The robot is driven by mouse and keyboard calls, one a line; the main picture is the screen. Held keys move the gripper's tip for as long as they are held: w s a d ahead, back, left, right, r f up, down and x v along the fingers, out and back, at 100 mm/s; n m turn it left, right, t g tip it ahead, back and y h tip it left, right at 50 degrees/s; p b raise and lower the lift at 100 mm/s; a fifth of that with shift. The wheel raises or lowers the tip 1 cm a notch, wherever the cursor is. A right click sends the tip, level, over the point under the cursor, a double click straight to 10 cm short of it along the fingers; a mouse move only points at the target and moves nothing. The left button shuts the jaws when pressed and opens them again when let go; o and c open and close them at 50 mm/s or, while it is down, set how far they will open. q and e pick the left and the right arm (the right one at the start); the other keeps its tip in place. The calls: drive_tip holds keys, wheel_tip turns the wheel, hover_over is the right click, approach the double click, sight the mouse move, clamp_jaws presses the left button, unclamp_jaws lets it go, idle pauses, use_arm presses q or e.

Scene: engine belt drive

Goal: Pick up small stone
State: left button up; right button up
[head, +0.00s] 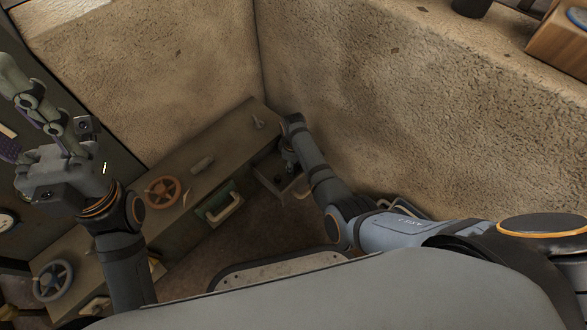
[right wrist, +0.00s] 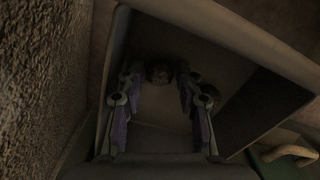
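A small dark roundish stone (right wrist: 160,73) lies in the open drawer (right wrist: 108,62) in the dim right wrist view. My right gripper (right wrist: 158,78) reaches down into the drawer, its two fingers apart on either side of the stone. A gap shows between each fingertip and the stone; I cannot tell the height of the tips above it. In the head view my right gripper (head: 289,160) is at the open drawer (head: 268,181), and the stone cannot be made out. My left gripper (head: 45,120) is raised at the left, away from the drawer, with nothing visible in it.
A long bench (head: 225,145) runs along the wall, bearing an orange handwheel (head: 163,191) and a small cylinder (head: 202,164). A green part with a pale handle (head: 228,208) is left of the drawer. A rough wall (head: 370,110) stands close behind my right arm.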

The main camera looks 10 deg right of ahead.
drive_tip(key=c, duration=0.5)
drive_tip(key=shift+r, duration=0.1)
drive_tip(key=shift+c, duration=0.2)
